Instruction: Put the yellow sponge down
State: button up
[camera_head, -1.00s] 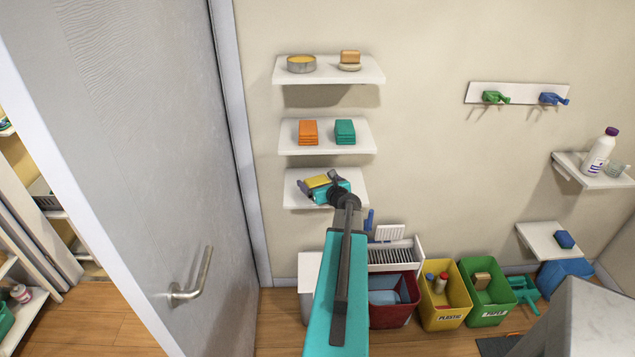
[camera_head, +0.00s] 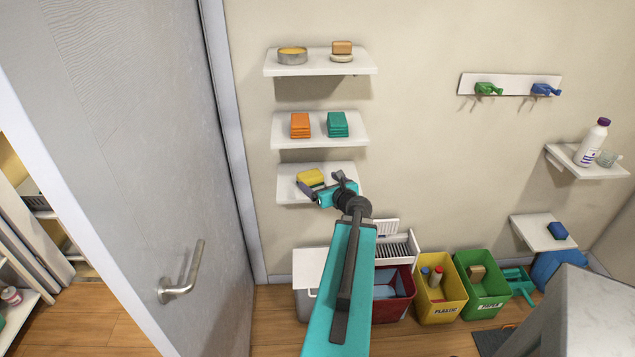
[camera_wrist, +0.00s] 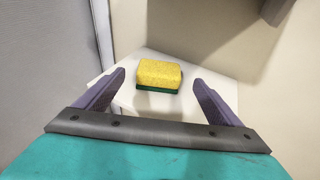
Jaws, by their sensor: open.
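The yellow sponge (camera_head: 311,177) lies on the lowest of the three white wall shelves (camera_head: 289,190). In the wrist view the sponge (camera_wrist: 159,74) shows a yellow top and a green underside, resting flat on the white shelf (camera_wrist: 140,104). My gripper (camera_head: 322,189) is at the front of this shelf, in front of the sponge. In the wrist view my gripper (camera_wrist: 160,85) is open, with one finger to each side of the sponge and clear gaps between. Its jaws are empty.
The middle shelf (camera_head: 318,141) above holds orange and teal folded cloths. The top shelf (camera_head: 320,69) holds a tin and a soap bar. A grey door (camera_head: 130,150) stands at the left. Red, yellow and green bins (camera_head: 482,299) stand on the floor below right.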

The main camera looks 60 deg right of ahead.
jog(key=shift+p+v, duration=1.6)
jog(key=shift+p, duration=0.2)
jog(key=shift+s, duration=0.1)
